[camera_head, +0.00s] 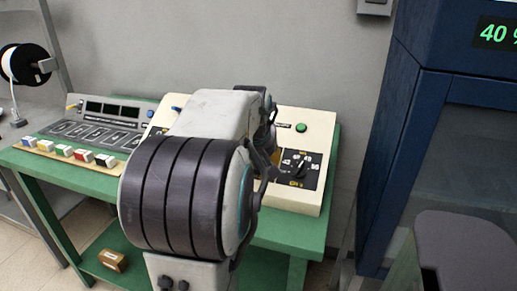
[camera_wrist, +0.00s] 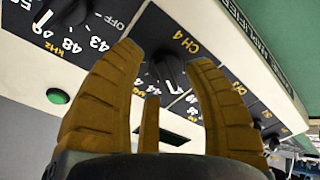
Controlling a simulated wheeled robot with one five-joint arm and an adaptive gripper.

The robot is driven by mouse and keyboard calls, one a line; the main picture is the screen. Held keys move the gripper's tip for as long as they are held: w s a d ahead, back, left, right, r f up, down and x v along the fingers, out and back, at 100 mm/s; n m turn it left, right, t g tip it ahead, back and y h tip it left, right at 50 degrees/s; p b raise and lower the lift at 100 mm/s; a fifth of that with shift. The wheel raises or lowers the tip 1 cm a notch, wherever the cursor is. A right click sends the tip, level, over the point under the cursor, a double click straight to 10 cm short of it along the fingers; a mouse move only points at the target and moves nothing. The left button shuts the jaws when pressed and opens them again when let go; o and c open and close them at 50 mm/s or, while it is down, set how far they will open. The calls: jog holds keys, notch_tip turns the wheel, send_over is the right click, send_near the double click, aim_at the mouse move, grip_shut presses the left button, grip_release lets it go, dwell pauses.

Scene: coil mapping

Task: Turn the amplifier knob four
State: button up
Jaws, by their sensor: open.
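The amplifier is a cream box (camera_head: 312,121) on the green bench, with black dial panels. In the wrist view, the black knob beside the "CH 4" label (camera_wrist: 167,72) sits between my gripper's two tan fingers (camera_wrist: 165,58). The fingers are spread apart, one on each side of the knob. I cannot tell whether either finger touches it. In the head view my arm hides this knob and most of my gripper.
Another black knob (camera_head: 299,165) with a kHz scale (camera_wrist: 45,36) is close by. A green button (camera_head: 301,127) is on the amplifier. A control console (camera_head: 100,125) stands left on the green bench (camera_head: 310,232). A blue cabinet (camera_head: 420,110) stands right.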

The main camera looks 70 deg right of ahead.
jog(key=v, duration=1.1)
